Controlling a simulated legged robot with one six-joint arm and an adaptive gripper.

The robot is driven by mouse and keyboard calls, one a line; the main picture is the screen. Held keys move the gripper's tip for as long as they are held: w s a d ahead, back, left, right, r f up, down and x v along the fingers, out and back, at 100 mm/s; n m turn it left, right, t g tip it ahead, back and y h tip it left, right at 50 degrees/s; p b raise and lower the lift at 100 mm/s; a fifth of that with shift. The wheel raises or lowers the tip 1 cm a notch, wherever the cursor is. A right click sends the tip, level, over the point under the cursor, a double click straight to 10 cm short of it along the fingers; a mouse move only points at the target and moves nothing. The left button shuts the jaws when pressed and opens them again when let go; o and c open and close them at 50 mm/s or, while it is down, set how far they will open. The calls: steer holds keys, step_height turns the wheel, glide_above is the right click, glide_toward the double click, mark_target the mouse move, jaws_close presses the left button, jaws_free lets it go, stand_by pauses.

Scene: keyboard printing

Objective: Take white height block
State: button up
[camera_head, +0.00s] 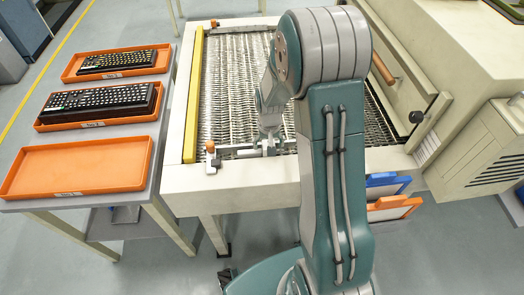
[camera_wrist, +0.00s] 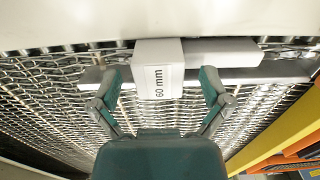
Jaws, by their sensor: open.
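A white height block (camera_wrist: 158,70) with a "60 mm" label stands in the wrist view against a grey metal bar (camera_wrist: 260,74) on the mesh belt (camera_wrist: 50,110). My gripper (camera_wrist: 163,82) is open, with one green fingertip on each side of the block. I see gaps between the fingers and the block. I cannot tell how far the fingertips are above the belt. In the head view my gripper (camera_head: 268,143) is low over the near end of the belt, at the bar (camera_head: 235,149). The block cannot be made out there.
A yellow rail (camera_head: 193,100) runs along the belt's left side. An orange knob (camera_head: 210,146) sits at the bar's left end. On the left table are two orange trays with keyboards (camera_head: 98,103) and one empty tray (camera_head: 75,167). A beige machine (camera_head: 455,60) stands right.

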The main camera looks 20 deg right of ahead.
steer(key=shift+f, duration=0.1)
jaws_close()
stand_by(0.3)
step_height(320, 180, up, 18)
stand_by(0.5)
steer(key=c, duration=1.1)
jaws_free()
steer(key=shift+c, duration=0.2)
jaws_close()
steer(key=shift+d, duration=0.1)
